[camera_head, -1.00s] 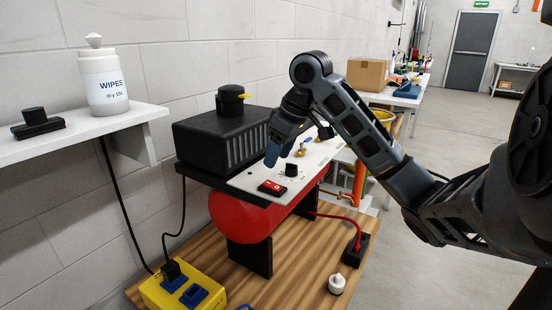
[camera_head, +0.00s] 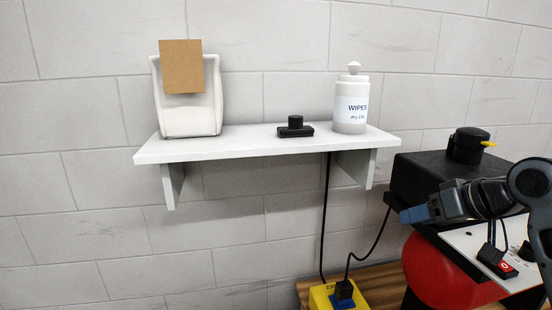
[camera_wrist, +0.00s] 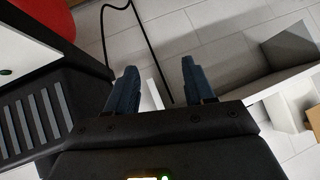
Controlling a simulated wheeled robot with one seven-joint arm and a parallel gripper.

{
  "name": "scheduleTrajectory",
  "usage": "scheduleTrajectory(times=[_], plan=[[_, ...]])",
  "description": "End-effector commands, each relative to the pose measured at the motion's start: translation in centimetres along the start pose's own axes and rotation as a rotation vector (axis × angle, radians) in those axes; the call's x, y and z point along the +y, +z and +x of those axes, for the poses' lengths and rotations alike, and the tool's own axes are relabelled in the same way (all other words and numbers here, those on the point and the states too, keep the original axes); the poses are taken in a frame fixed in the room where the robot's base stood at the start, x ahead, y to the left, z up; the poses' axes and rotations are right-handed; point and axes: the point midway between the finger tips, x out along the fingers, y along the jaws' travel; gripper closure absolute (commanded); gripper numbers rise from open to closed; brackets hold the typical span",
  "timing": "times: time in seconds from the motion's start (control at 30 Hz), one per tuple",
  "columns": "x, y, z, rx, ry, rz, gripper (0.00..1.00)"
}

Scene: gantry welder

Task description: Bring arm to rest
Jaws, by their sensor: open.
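My gripper (camera_head: 412,214) is at the right of the head view, with its blue fingers pointing left. It is in front of the black machine housing (camera_head: 420,180) and above the red tank (camera_head: 440,272). In the wrist view the two blue fingers (camera_wrist: 160,85) stand apart with nothing between them. The wall and the hanging black cable (camera_wrist: 150,45) show beyond them. Most of my arm is cut off by the right edge of the head view.
A white wall shelf (camera_head: 235,149) holds a beige bin (camera_head: 190,120) with a brown card, a small black knobbed device (camera_head: 295,128) and a wipes canister (camera_head: 350,110). A yellow box (camera_head: 322,297) with a plug sits below. The wall left of my gripper is open.

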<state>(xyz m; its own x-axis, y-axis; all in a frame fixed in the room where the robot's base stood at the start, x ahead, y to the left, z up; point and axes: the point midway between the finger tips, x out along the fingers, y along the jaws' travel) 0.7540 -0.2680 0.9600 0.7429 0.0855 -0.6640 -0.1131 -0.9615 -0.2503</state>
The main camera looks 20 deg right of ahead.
Motion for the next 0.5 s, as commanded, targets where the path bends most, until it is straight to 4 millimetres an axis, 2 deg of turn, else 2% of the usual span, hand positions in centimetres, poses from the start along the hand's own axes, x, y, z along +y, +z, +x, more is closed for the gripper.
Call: scheduleTrajectory(times=[0.03,0.27,0.37,0.5], plan=[[-2.5,0.0,1.4,0.05,-0.045,0.023,0.47],[-10.2,1.1,5.1,0.25,-0.153,0.141,0.47],[-13.0,2.6,6.0,0.313,-0.173,0.197,0.47],[-16.3,5.7,6.7,0.379,-0.178,0.267,0.47]])
